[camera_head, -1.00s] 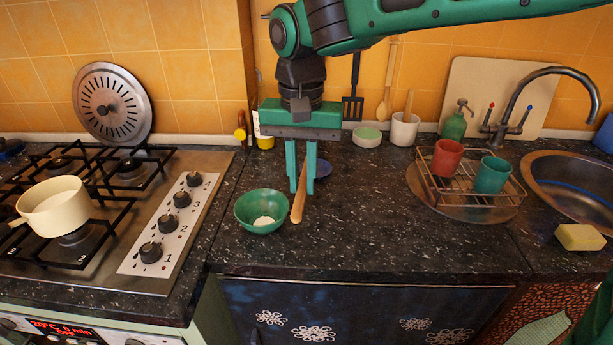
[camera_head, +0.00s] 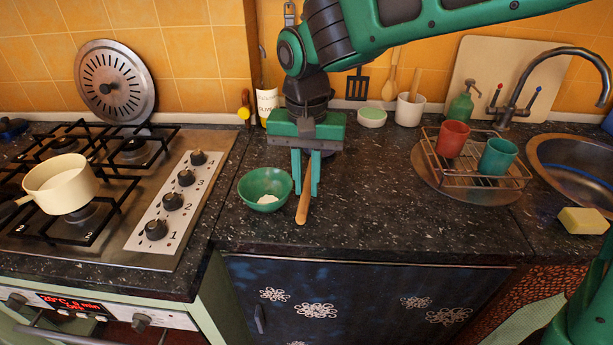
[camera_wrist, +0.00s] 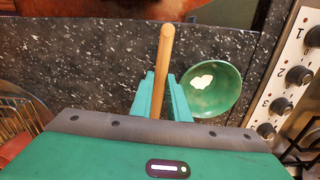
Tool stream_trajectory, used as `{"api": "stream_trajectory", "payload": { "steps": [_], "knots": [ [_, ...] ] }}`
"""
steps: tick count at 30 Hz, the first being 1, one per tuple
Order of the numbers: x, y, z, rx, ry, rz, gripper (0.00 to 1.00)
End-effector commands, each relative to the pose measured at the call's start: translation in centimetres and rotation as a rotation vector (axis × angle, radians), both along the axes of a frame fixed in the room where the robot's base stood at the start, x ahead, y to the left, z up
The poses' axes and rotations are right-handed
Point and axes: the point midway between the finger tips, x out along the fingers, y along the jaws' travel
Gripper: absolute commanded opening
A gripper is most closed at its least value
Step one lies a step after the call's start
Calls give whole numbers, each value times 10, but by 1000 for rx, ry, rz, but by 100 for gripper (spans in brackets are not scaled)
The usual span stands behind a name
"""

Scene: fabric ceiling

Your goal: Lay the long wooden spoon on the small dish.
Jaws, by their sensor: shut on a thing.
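My gripper (camera_head: 306,188) points down over the counter, shut on the long wooden spoon (camera_head: 303,208). The spoon's handle sticks out toward the counter's front edge; its other end is hidden behind my gripper. In the wrist view the handle (camera_wrist: 164,55) runs between my fingers (camera_wrist: 160,98). I cannot tell if the spoon touches the counter. A small blue dish seen earlier behind my gripper is now almost wholly hidden by it. A green bowl (camera_head: 257,184) with something white in it stands just left of the spoon; it also shows in the wrist view (camera_wrist: 222,100).
A stove with a cream pot (camera_head: 60,187) is at left. A wire rack (camera_head: 468,182) with a red and a teal cup stands right, near the sink (camera_head: 575,165). A bottle (camera_head: 267,105), round container (camera_head: 372,117) and white crock (camera_head: 409,112) line the wall. Counter right of my gripper is clear.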

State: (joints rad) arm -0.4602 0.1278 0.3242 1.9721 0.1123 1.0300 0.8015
Motion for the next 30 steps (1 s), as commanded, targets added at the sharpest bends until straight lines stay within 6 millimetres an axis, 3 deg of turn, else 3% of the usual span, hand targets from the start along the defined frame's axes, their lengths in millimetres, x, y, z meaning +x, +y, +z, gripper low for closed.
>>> {"api": "stream_trajectory", "payload": {
  "steps": [29,30],
  "knots": [
    [0,1,-9,0,0,2,0],
    [0,1,-9,0,0,2,25]
  ]
}}
